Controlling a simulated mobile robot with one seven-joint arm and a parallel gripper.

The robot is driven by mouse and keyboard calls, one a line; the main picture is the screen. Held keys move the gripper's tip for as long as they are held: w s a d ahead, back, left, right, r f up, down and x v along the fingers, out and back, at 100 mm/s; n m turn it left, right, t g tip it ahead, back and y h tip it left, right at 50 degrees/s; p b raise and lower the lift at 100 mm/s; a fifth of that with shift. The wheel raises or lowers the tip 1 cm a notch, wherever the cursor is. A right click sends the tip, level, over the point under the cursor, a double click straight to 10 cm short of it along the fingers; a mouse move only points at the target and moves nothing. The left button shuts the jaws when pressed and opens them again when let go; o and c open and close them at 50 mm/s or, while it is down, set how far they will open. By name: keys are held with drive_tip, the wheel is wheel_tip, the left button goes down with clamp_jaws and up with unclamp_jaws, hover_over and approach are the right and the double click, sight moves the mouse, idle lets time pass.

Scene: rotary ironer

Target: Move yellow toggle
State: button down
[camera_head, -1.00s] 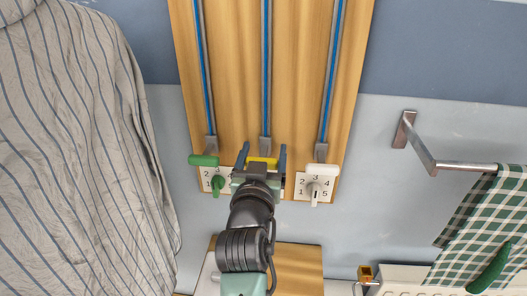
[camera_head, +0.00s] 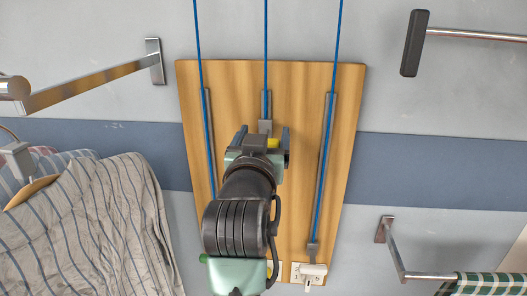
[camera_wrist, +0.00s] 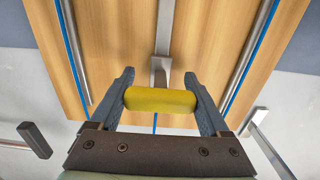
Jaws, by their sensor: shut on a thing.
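The yellow toggle (camera_wrist: 160,100) is a rounded bar on a grey slider in the middle track of a wooden board (camera_head: 226,85). In the wrist view it lies across between the two fingers of my gripper (camera_wrist: 165,101), which is shut on its ends. In the head view my gripper (camera_head: 262,141) is high on the middle track, and only a small part of the yellow toggle (camera_head: 273,142) shows beside it. The white toggle (camera_head: 313,269) is at the bottom of the right track. My arm hides most of the left track's lower end.
Metal rails stick out from the wall at upper left (camera_head: 95,82), upper right (camera_head: 470,35) and lower right (camera_head: 400,260). Striped cloth (camera_head: 90,220) hangs at lower left.

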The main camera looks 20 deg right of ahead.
drive_tip(key=shift+r+p, duration=0.7)
drive_tip(key=shift+r, duration=1.5)
unclamp_jaws()
drive_tip(key=shift+f, duration=0.2)
drive_tip(key=shift+s+a+f+b, duration=0.2)
drive_tip(key=shift+s+b, duration=0.2)
drive_tip(key=shift+s, duration=0.15)
drive_tip(key=b+v, duration=0.4)
drive_tip(key=v, duration=0.8)
drive_tip(key=shift+r+b, duration=0.2)
drive_tip(key=shift+b, duration=0.15)
